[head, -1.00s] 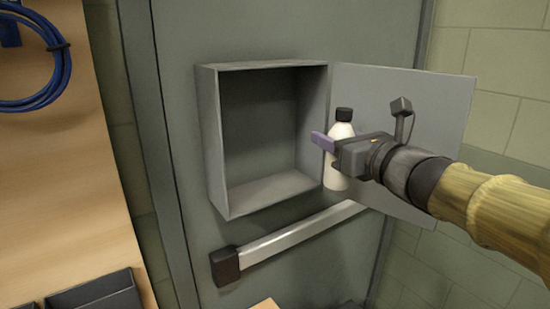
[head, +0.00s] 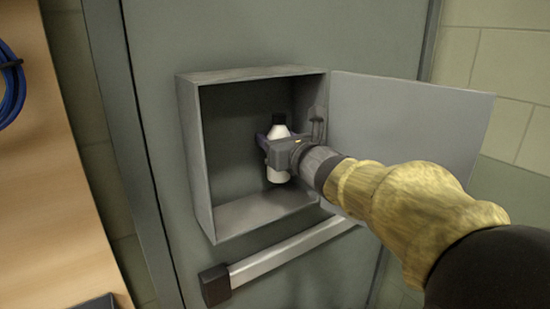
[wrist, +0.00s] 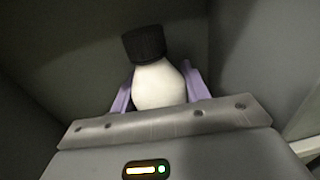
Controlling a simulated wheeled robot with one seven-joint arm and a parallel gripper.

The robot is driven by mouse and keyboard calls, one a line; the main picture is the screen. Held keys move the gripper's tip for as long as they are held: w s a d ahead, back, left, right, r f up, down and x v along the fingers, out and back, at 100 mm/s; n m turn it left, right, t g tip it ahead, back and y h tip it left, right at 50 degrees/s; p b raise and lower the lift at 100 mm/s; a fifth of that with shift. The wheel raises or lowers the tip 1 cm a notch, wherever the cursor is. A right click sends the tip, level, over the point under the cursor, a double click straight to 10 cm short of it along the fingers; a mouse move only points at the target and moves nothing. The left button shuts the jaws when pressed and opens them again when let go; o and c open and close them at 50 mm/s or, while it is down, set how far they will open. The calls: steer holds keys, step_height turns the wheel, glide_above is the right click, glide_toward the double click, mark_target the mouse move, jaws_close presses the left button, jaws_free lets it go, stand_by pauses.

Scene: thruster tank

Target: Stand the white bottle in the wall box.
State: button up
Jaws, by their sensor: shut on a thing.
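The white bottle (head: 279,175) with a black cap is upright, inside the opening of the grey wall box (head: 190,150) in the head view. My gripper (head: 271,137) is shut on the bottle at its upper body, with purple fingers on both sides. In the wrist view the bottle (wrist: 158,86) sits between the two purple fingers (wrist: 158,92), its cap tilted slightly in the picture. The bottle's lower end appears above the box floor (head: 260,210); my gripper hides part of its body. I cannot tell how close it is to the back wall.
The box's door (head: 415,130) stands open to the right, behind my arm. A push bar (head: 285,250) runs across the grey door below the box. A wooden board (head: 50,190) with a blue cable (head: 12,85) is at the left. The box's left side is free.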

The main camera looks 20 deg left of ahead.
steer(key=shift+s+d+r, duration=0.1)
steer(key=shift+s+d, duration=0.05)
steer(key=shift+s, duration=0.3)
step_height(320, 180, down, 4)
steer(key=shift+f+b, duration=0.1)
steer(key=shift+b, duration=0.8)
steer(key=shift+a+f, duration=0.25)
steer(key=shift+w+d+f, duration=0.1)
steer(key=shift+w+f, duration=0.05)
steer(key=shift+w, duration=0.15)
steer(key=shift+s, duration=0.1)
steer(key=shift+f, duration=0.1)
steer(key=o, duration=1.1)
